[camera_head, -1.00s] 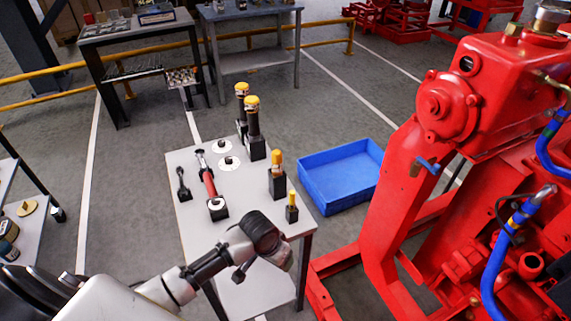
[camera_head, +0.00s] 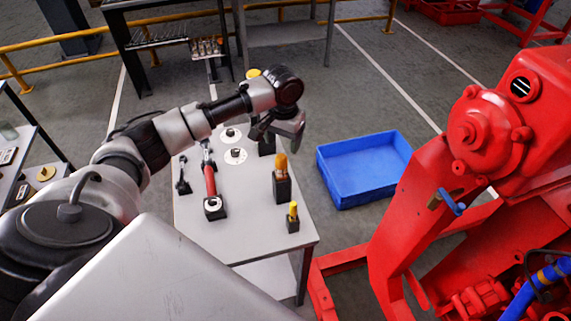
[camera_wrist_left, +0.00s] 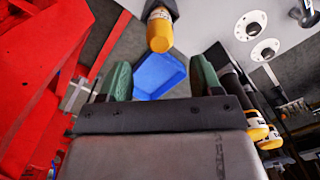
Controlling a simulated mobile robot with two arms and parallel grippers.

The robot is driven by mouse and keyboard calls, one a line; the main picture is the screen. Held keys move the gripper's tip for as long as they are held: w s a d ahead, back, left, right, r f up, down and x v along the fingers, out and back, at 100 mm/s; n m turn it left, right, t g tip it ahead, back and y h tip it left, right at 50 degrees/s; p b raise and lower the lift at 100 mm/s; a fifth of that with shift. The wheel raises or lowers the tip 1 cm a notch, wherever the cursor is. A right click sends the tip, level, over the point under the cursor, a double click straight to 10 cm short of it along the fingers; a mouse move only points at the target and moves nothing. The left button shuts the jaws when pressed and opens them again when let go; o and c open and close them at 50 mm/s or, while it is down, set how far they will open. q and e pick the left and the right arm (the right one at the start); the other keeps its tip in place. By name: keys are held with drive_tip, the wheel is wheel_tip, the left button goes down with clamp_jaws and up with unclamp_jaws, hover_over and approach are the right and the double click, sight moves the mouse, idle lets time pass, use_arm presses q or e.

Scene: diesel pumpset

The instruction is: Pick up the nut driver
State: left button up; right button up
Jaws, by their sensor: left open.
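Two tools with yellow handles stand upright in black holders on the grey table. The larger one has an orange-yellow handle (camera_head: 281,165); the smaller one (camera_head: 293,210) stands nearer the table's front right corner. Either may be the nut driver; I cannot tell for certain which. My left gripper (camera_head: 280,133) is above the table, beyond the larger tool, and holds nothing. In the left wrist view its green-padded jaws (camera_wrist_left: 162,78) are spread apart, with a yellow handle (camera_wrist_left: 160,32) ahead and apart from them. My right gripper is not in view.
A red-handled tool (camera_head: 210,181) and a small dark tool (camera_head: 182,176) are on the table's left, near white discs (camera_head: 236,156). Larger yellow-topped tools are partly hidden behind my arm. A blue bin (camera_head: 367,190) lies right of the table, beside the red pumpset (camera_head: 405,210).

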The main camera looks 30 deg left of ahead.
sight(281, 156)
use_arm(q)
drive_tip(key=shift+s+f, duration=0.25)
drive_tip(key=shift+f, duration=0.3)
drive_tip(key=shift+s+f, duration=0.2)
drive_tip(key=shift+f, duration=0.3)
drive_tip(key=shift+w+f, duration=0.1)
drive_tip(key=shift+f, duration=0.25)
drive_tip(key=shift+w+f+p, duration=0.1)
drive_tip(key=shift+f+p, duration=0.25)
drive_tip(key=shift+f, duration=0.05)
drive_tip(key=f, duration=0.1)
drive_tip(key=f+p, duration=0.1)
drive_tip(key=f, duration=0.1)
drive_tip(key=shift+s+f, duration=0.2)
drive_tip(key=shift+f, duration=0.6)
drive_tip(key=c, duration=0.7)
clamp_jaws()
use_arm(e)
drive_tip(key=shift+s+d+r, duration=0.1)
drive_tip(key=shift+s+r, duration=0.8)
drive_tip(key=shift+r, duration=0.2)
use_arm(q)
drive_tip(key=shift+r, duration=0.1)
